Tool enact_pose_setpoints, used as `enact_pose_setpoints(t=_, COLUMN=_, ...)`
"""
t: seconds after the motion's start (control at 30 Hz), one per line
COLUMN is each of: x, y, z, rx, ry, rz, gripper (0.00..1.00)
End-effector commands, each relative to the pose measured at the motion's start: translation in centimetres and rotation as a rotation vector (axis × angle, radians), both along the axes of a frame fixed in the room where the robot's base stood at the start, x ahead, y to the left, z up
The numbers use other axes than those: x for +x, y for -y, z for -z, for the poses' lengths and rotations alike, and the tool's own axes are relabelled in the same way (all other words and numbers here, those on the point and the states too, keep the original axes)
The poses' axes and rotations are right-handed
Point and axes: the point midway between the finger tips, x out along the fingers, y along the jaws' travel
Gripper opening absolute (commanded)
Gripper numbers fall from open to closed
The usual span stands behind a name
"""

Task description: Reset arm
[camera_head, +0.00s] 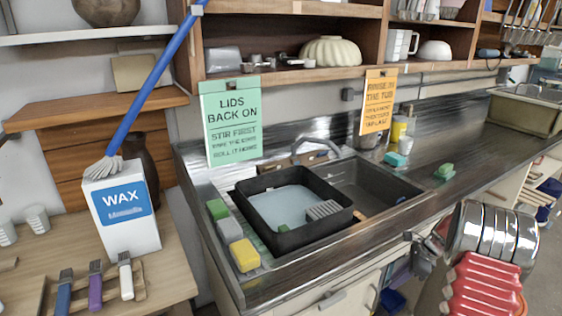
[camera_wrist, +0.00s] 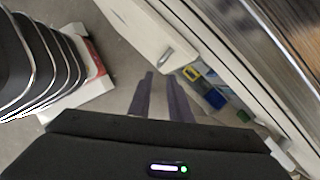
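My gripper (camera_wrist: 160,76) shows in the wrist view, with two grey-purple fingers apart and nothing between them. It is open and empty. The floor (camera_wrist: 120,72) shows beyond the fingers, and a white cabinet front with a handle (camera_wrist: 164,54) is just past the tips.
The steel counter (camera_head: 462,130) holds a black tub (camera_head: 262,246) in the sink area. A white WAX box (camera_head: 124,222) with a brush stands on the wooden table at left.

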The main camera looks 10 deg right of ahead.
Motion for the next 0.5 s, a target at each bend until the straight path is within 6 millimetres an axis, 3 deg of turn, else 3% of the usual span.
enact_pose_setpoints(t=0.23, x=-0.3, y=0.0, z=0.3, rx=-0.035, ry=0.033, rz=-0.133, gripper=0.18)
enact_pose_setpoints(t=0.4, x=-2.7, y=-1.0, z=2.0, rx=-0.050, ry=0.025, rz=-0.280, gripper=0.18)
enact_pose_setpoints(t=0.5, x=-4.2, y=-1.7, z=2.0, rx=-0.064, ry=0.027, rz=-0.369, gripper=0.18)
